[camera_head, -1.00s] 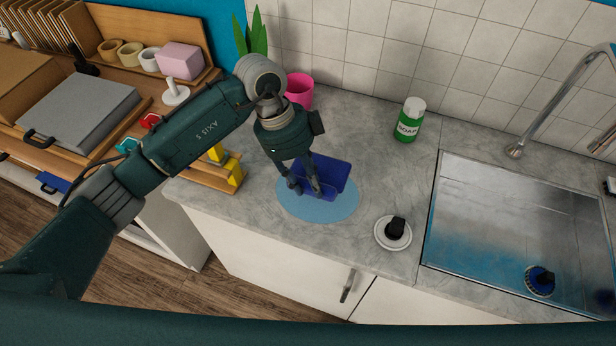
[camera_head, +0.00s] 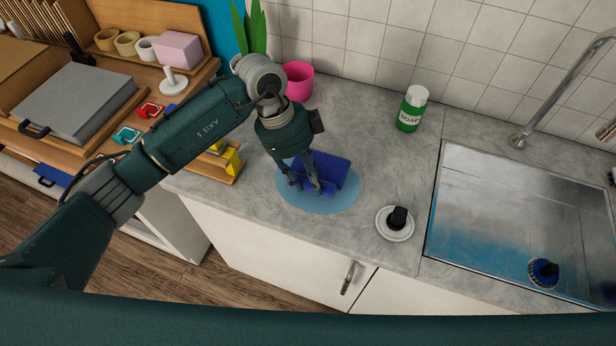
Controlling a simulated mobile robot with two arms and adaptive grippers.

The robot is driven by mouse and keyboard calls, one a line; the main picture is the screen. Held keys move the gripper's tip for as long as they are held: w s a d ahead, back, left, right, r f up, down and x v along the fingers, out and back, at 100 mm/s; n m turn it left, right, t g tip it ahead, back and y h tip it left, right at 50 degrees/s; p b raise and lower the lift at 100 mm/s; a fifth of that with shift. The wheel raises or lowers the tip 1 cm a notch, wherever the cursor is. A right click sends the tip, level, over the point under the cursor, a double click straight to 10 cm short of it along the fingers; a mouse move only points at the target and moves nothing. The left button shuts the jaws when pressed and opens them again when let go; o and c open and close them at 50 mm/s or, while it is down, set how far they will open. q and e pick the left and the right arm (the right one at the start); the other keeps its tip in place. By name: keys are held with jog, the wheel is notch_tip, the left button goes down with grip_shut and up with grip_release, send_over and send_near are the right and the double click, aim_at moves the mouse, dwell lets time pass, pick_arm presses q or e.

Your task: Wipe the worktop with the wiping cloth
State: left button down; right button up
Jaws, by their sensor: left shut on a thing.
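The wiping cloth (camera_head: 333,170) is dark blue and sits on a light blue round patch (camera_head: 340,201) on the grey marbled worktop (camera_head: 245,205). My left gripper (camera_head: 306,189) points down at the cloth, its fingers shut on it. The fingers hide part of the cloth. My right gripper is not in view.
A white dish (camera_head: 393,224) with a black-knobbed thing lies left of the metal sink (camera_head: 500,215). Worktop between cloth and bottle is clear.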

aim_at(298, 175)
pick_arm(q)
jog(key=shift+f, duration=0.15)
jog(key=shift+f+b, duration=0.85)
jog(key=shift+f, duration=0.55)
jog(key=shift+w+a+b, duration=0.3)
jog(key=shift+w+a, duration=0.35)
jog(key=shift+w, duration=0.2)
jog(key=shift+w+a+b, duration=0.25)
jog(key=shift+w+a, duration=0.4)
jog(key=shift+w, duration=0.15)
jog(key=shift+w+a+b, duration=0.5)
jog(key=shift+w+a, duration=0.55)
jog(key=shift+w, duration=0.25)
jog(key=shift+w+a+b, duration=0.5)
jog(key=shift+w+a, duration=0.55)
jog(key=shift+w, duration=0.25)
